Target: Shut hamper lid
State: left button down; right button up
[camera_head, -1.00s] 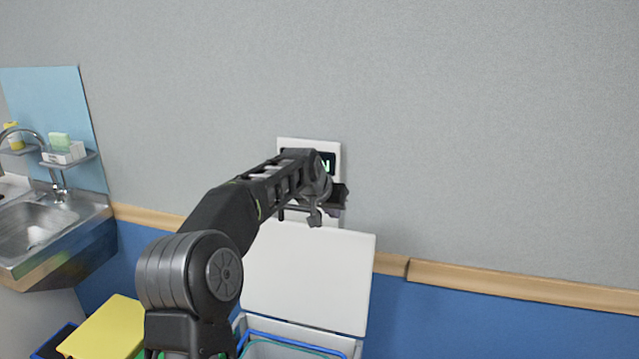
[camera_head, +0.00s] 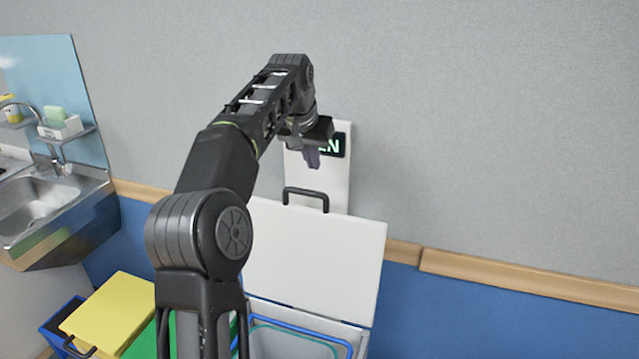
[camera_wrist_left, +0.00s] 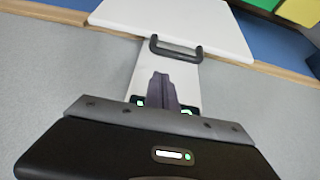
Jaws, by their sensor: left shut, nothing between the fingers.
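The hamper lid (camera_head: 318,255) is a white panel standing raised and open against the wall. Its dark handle (camera_head: 306,196) is on its upper edge. The hamper (camera_head: 290,343) below has an open top with a blue rim. My left gripper (camera_head: 313,158) is shut and empty, above the handle and apart from it, in front of a white wall panel with a green-lit display. In the left wrist view the shut fingers (camera_wrist_left: 163,88) point toward the handle (camera_wrist_left: 175,48), with the lid (camera_wrist_left: 180,18) beyond. My right gripper is not in view.
The white wall panel (camera_head: 335,185) with its display stands behind the lid. A yellow-lidded bin (camera_head: 110,312) is at lower left, partly behind my arm. A sink (camera_head: 40,205) is at far left. The wall to the right is clear.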

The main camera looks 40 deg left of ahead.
pick_arm(q)
jog(key=p+x, duration=0.1)
jog(key=x, duration=0.9)
dwell(0.3)
